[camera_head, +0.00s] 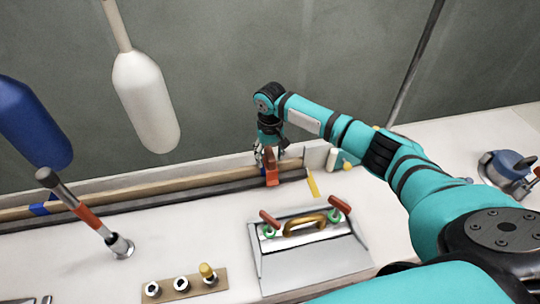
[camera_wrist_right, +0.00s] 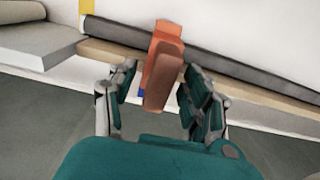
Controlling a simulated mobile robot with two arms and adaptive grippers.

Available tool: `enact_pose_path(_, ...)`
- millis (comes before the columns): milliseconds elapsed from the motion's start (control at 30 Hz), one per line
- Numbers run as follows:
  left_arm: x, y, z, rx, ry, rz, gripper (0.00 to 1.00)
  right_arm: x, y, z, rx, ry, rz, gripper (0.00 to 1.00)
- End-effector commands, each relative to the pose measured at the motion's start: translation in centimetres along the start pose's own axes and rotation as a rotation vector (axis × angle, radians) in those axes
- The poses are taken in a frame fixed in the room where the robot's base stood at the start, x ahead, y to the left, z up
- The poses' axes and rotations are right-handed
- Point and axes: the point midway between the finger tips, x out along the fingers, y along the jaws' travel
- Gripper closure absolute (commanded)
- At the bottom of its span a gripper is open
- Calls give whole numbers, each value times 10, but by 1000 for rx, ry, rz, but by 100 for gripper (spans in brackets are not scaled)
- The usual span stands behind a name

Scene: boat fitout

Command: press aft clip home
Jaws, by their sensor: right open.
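An orange clip (camera_head: 271,176) sits on the long wooden strip (camera_head: 215,178) along the back of the white bench. In the right wrist view, the orange clip (camera_wrist_right: 164,50) stands across the wooden strip and the grey bar, with a bit of blue beside it. My right gripper (camera_head: 269,155) is above the clip, pointing down. Its open fingers (camera_wrist_right: 160,75) are on either side of the clip's brown-orange end; whether they touch it cannot be told. My left gripper is not in view.
A metal plate with a yellow handle and red-topped clamps (camera_head: 310,262) lies in front. A red-banded rod (camera_head: 85,213) stands at left, near a small wooden block with fittings (camera_head: 182,286). White (camera_head: 146,105) and blue (camera_head: 30,125) fenders hang behind.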

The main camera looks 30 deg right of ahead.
Motion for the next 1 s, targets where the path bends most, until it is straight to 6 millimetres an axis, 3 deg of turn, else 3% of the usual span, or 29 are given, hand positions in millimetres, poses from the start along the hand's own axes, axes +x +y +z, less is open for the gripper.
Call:
enact_pose_path(367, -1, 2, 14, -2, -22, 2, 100, 6, 0, 0, 0, 0, 0, 50)
enact_pose_path(767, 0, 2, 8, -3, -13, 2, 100, 6, 0, 0, 0, 0, 0, 100)
enact_pose_path(833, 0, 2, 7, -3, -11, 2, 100, 6, 0, 0, 0, 0, 0, 100)
enact_pose_path(867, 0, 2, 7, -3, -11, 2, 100, 6, 0, 0, 0, 0, 0, 81)
enact_pose_path(1000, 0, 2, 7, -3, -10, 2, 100, 6, 0, 0, 0, 0, 0, 99)
